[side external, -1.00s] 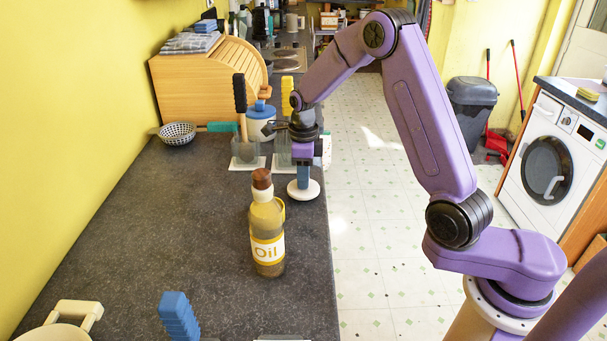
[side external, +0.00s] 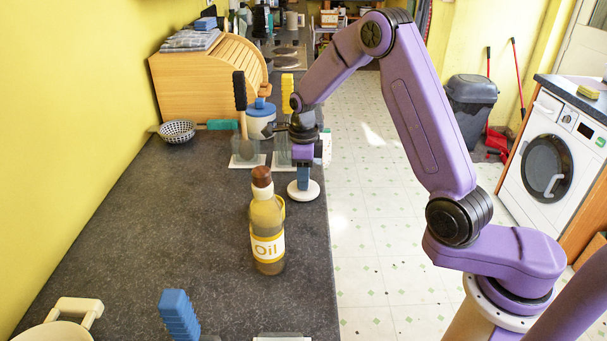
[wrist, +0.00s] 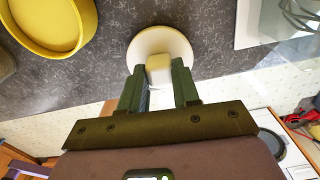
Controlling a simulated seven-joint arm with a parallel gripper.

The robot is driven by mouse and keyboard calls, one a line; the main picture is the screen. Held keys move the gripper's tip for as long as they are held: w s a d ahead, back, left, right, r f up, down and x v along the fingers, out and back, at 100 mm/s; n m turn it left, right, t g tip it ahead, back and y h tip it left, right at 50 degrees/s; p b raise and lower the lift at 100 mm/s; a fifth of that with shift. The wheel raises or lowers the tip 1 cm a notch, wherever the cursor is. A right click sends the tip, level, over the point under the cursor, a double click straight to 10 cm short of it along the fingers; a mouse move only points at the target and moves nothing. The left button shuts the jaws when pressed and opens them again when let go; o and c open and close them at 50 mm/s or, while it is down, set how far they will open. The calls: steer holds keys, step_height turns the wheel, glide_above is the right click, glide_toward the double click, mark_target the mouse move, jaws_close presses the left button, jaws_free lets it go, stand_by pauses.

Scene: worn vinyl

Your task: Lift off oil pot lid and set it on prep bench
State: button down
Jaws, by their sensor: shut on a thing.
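The lid (side external: 304,191) is a cream-white disc with a small blocky knob, near the right edge of the dark speckled prep bench (side external: 180,230). My gripper (side external: 303,178) points down over it. In the wrist view the fingers (wrist: 158,82) are shut on the knob of the lid (wrist: 146,43). The disc is level and at or very near the bench top; I cannot tell if it touches. A yellow round open-topped pot (wrist: 72,45) stands to the left of the lid in the wrist view. In the side view the pot (side external: 282,207) is mostly hidden behind the oil bottle.
The oil bottle (side external: 267,235) stands upright in front of the pot. Behind my gripper are a blue-lidded white jar (side external: 261,118) and clear holders with upright brushes (side external: 240,95). The left middle of the bench is clear. The bench edge and floor lie just right of the lid.

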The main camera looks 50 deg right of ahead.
steer(key=shift+f, duration=0.1)
steer(key=c, duration=0.7)
jaws_free()
steer(key=shift+c, duration=0.2)
steer(key=shift+r, duration=3.95)
steer(key=shift+r, duration=0.1)
step_height(320, 180, up, 17)
steer(key=shift+r, duration=0.2)
steer(key=shift+a, duration=0.1)
